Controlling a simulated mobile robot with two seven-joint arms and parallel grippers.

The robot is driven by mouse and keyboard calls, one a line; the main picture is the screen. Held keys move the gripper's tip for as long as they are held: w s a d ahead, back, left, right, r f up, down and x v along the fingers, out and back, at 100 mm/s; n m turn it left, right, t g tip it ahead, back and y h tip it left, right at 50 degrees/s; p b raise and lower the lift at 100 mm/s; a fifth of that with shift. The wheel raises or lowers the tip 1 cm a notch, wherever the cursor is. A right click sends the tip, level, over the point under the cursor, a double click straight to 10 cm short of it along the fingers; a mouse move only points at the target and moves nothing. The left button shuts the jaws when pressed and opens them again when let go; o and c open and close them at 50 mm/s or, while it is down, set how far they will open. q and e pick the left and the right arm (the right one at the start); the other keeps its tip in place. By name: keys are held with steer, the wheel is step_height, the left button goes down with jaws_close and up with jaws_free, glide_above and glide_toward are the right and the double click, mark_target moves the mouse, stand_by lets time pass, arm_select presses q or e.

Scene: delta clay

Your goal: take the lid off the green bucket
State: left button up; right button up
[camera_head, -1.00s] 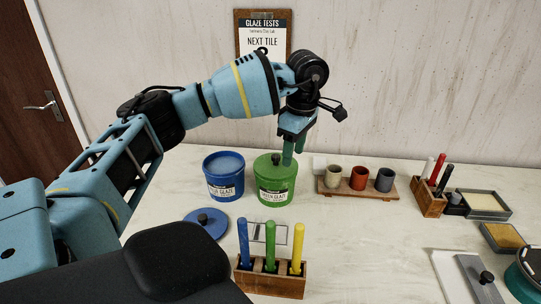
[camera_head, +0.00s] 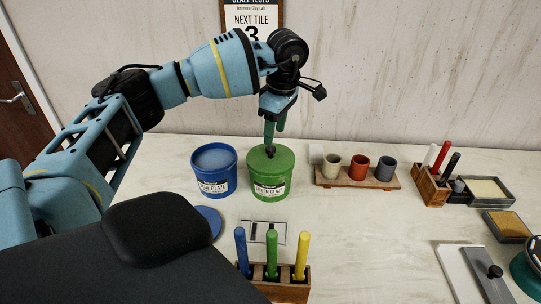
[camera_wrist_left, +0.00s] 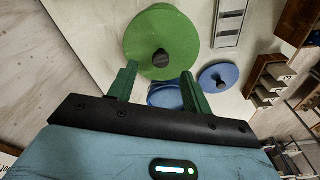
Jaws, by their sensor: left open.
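The green bucket (camera_head: 269,184) stands on the table with its green lid (camera_head: 283,160) on top. The lid has a small black knob (camera_head: 270,151). My left gripper (camera_head: 274,138) points down just above the lid. In the left wrist view, the lid (camera_wrist_left: 178,30) and its dark knob (camera_wrist_left: 160,58) lie beyond the fingertips of my left gripper (camera_wrist_left: 157,80). The fingers are apart and nothing is between them that I can confirm as held. My right gripper does not show.
An open blue bucket (camera_head: 213,181) stands close left of the green one, and a blue lid (camera_head: 207,222) lies in front of it. Cups on a wooden board (camera_head: 357,181) stand to the right. A holder with coloured tools (camera_head: 285,287) is in front.

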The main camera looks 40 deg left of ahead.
mark_target(271, 148)
arm_select(q)
steer(key=shift+s+a+f, duration=0.1)
steer(key=shift+a+f, duration=0.05)
steer(key=shift+f, duration=0.8)
steer(key=shift+s+a+f, duration=0.1)
steer(key=shift+a+f, duration=0.05)
steer(key=shift+f, duration=0.85)
steer(key=shift+s+a+f, duration=0.1)
steer(key=shift+a+f, duration=0.05)
steer(key=shift+f, duration=0.8)
steer(key=shift+c, duration=0.3)
steer(key=c, duration=1)
